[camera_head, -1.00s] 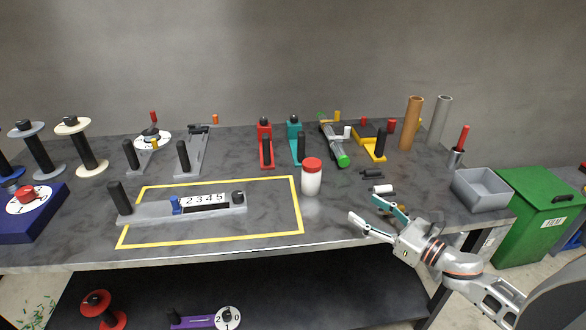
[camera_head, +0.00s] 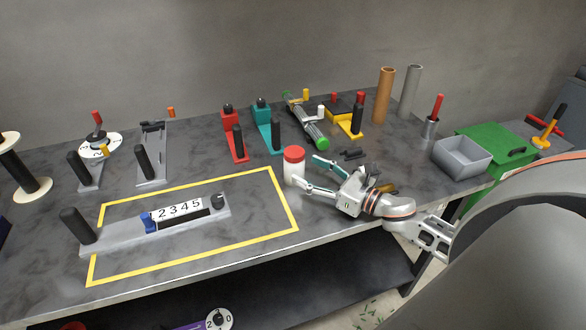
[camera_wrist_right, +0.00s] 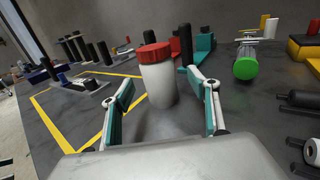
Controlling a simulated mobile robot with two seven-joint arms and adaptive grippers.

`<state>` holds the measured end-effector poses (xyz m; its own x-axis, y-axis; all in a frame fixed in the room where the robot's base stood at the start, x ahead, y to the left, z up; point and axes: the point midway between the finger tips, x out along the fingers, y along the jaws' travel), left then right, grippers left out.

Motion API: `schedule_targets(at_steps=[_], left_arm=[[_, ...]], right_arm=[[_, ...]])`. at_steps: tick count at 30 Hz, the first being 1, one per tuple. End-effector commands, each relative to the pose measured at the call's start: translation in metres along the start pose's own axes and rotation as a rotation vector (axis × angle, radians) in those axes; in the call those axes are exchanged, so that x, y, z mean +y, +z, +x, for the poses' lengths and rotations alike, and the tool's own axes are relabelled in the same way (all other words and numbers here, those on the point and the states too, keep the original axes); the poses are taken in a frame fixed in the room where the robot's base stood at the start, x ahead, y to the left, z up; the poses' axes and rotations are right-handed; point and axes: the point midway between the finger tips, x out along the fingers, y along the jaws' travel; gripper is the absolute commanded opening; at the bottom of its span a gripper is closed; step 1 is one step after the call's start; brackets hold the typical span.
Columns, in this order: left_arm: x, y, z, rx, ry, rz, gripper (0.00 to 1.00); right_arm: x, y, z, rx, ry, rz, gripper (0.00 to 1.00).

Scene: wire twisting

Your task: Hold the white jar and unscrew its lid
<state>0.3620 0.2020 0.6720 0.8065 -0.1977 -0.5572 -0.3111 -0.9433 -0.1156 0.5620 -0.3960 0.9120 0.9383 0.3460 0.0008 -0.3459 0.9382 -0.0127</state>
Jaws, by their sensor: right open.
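The white jar (camera_head: 293,172) with its red lid (camera_head: 294,154) stands upright on the grey table, just right of the yellow outline. My right gripper (camera_head: 316,174) is open, its teal-padded fingers pointing at the jar from the right. In the right wrist view the jar (camera_wrist_right: 160,85) and its red lid (camera_wrist_right: 154,53) stand ahead, between the directions of the two fingers (camera_wrist_right: 166,100). The fingertips look close to the jar; I cannot tell whether they touch it. My left gripper is not in view.
A grey device with number dials (camera_head: 178,210) lies inside the yellow outline (camera_head: 284,205). Red and teal handled stands (camera_head: 268,130) and a green-ended cylinder (camera_head: 318,138) stand behind the jar. A grey bin (camera_head: 462,155) is at the right. The table in front of the jar is clear.

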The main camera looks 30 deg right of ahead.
Motion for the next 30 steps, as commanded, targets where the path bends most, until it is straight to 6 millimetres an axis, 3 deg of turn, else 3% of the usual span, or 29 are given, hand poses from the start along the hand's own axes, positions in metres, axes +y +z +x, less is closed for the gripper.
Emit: schedule_targets(at_steps=[12,23,29,30], left_arm=[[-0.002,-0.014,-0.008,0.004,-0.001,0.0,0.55],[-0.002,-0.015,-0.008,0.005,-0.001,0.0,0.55],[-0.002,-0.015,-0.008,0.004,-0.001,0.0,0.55],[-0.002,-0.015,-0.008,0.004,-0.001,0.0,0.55]], right_arm=[[0.003,0.007,0.046,-0.001,0.0,-0.001,0.6],[0.003,0.005,0.054,0.001,0.0,0.0,0.6],[0.003,0.005,0.054,0.001,0.001,0.0,0.13],[0.003,0.005,0.054,0.001,0.001,0.0,0.12]])
